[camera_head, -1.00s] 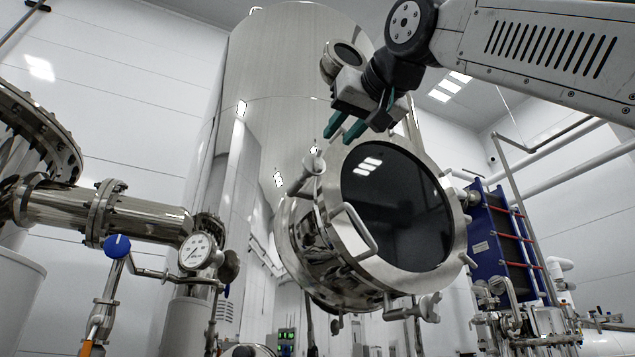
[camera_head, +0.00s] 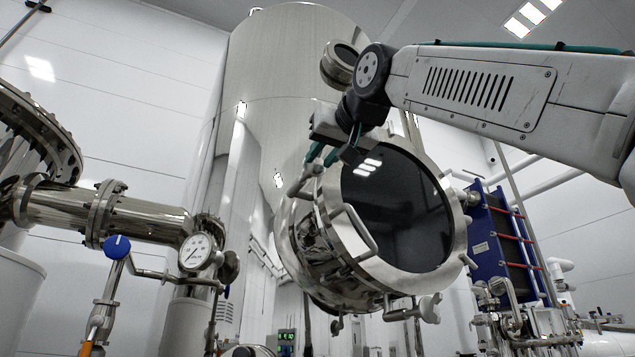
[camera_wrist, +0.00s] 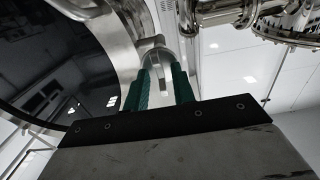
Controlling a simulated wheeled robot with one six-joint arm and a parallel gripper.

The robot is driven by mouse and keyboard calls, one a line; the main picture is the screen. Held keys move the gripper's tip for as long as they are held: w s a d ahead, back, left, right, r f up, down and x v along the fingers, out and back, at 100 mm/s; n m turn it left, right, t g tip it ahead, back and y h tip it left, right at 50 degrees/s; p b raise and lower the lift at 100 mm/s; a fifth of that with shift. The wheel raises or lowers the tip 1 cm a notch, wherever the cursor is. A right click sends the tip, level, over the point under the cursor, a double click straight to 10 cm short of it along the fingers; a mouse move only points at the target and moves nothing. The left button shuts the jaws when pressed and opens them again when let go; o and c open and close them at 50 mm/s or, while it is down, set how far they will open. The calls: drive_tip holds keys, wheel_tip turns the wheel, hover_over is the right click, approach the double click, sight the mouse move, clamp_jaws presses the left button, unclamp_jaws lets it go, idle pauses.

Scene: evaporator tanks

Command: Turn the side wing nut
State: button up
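The manway (camera_head: 400,205) is a round steel hatch with a dark glass, on the front of the tall tank. The side wing nut (camera_head: 300,184) is a metal piece at the upper left of its rim. My gripper (camera_head: 319,160) has green fingers and points down at this nut from above, its tips close to it. In the wrist view, the two fingers (camera_wrist: 160,82) are spread apart, with pale metal of the side wing nut (camera_wrist: 157,60) showing between and beyond them. Whether they touch it cannot be told. The gripper body hides part of the rim.
A curved handle (camera_head: 358,232) stands out from the hatch's left front. A flanged pipe (camera_head: 140,218) and a pressure gauge (camera_head: 196,252) are at left. A blue plate unit (camera_head: 503,240) stands at right.

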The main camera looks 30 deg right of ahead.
clamp_jaws()
drive_tip(key=shift+n, duration=1.2)
drive_tip(key=shift+n, duration=1.1)
drive_tip(key=shift+n, duration=1.1)
